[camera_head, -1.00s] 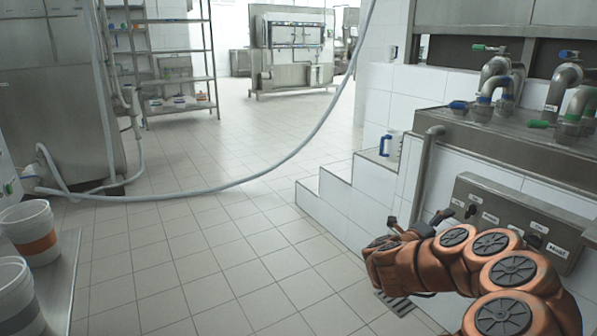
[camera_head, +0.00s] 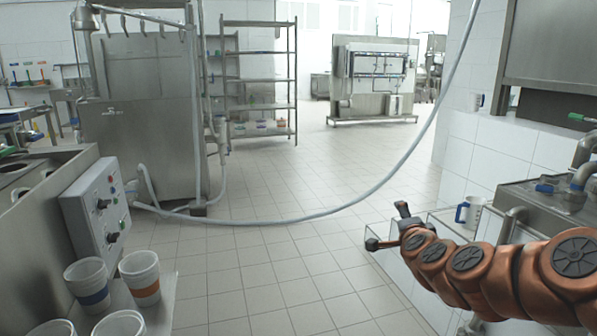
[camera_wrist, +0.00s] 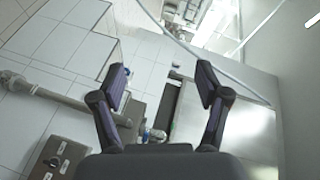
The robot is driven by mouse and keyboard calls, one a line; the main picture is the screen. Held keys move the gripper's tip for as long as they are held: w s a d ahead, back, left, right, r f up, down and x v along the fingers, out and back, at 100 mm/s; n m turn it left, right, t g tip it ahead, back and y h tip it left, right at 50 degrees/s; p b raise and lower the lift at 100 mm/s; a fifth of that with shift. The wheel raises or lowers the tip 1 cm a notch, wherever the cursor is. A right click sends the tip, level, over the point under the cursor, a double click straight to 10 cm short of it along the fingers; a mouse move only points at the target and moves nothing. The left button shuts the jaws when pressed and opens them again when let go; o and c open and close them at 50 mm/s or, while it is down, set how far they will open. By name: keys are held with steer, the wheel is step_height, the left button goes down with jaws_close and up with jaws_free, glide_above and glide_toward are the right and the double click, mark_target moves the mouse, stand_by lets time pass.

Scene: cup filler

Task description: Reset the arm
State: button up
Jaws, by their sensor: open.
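My copper-coloured arm reaches in from the right edge of the head view.
White cups with coloured bands (camera_head: 140,277) stand at the lower left beside a control box (camera_head: 97,212). A blue-handled jug (camera_head: 470,211) stands on the tiled ledge at right, near pipes (camera_head: 577,180). A grey hose (camera_head: 330,209) hangs across the middle. Tiled floor is clear.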

steer(key=s+a+r+n+g+y+p, duration=0.35)
steer(key=s+a+n+p, duration=0.25)
steer(key=s+a, duration=0.2)
steer(key=s+a+r+n+g+y+p, duration=0.3)
steer(key=s+a+r+n+p, duration=0.2)
steer(key=s+a+p, duration=0.25)
steer(key=s+d+r+n+g+h+p, duration=0.1)
steer(key=s+d+r+g+p, duration=0.1)
steer(key=s, duration=0.8)
steer(key=s+d+r+n+g+h+p, duration=0.2)
steer(key=s+g+p, duration=0.3)
steer(key=s, duration=0.6)
steer(key=s+d+r+n+g+h+p, duration=0.1)
steer(key=s+d+r+n+g+p, duration=0.1)
steer(key=s+p, duration=0.5)
steer(key=s+d+r+g, duration=0.1)
steer(key=s+r+g, duration=0.1)
steer(key=s, duration=0.2)
steer(key=shift+s, duration=0.25)
steer(key=shift+s+d, duration=0.1)
steer(key=shift+s, duration=0.05)
steer(key=shift+c, duration=0.2)
